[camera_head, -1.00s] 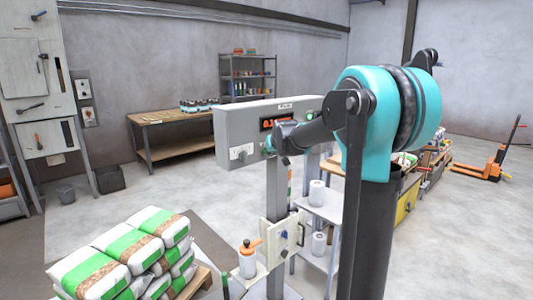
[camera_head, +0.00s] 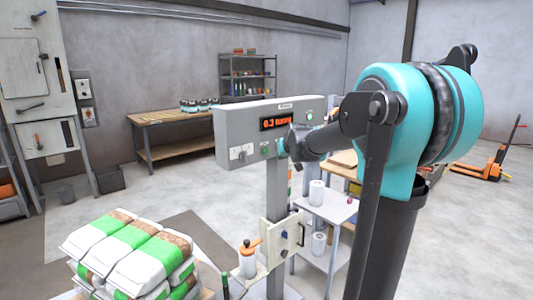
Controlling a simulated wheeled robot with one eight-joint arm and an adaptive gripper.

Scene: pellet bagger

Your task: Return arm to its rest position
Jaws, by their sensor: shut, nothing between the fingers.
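My arm fills the right half of the head view. Its large teal joint (camera_head: 392,110) and dark links stand in front of the right side of the room. A dark link (camera_head: 325,138) reaches left from the teal joint, and its end overlaps the right part of the grey control panel (camera_head: 238,135). I cannot make out my gripper or its fingers in this view.
The panel stands on a grey post (camera_head: 275,200) close by the arm. Filled sacks (camera_head: 130,250) are stacked at lower left. A white shelf stand (camera_head: 330,207) holds rolls. A workbench (camera_head: 165,118) and pallet jack (camera_head: 492,165) stand farther off, with open floor between.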

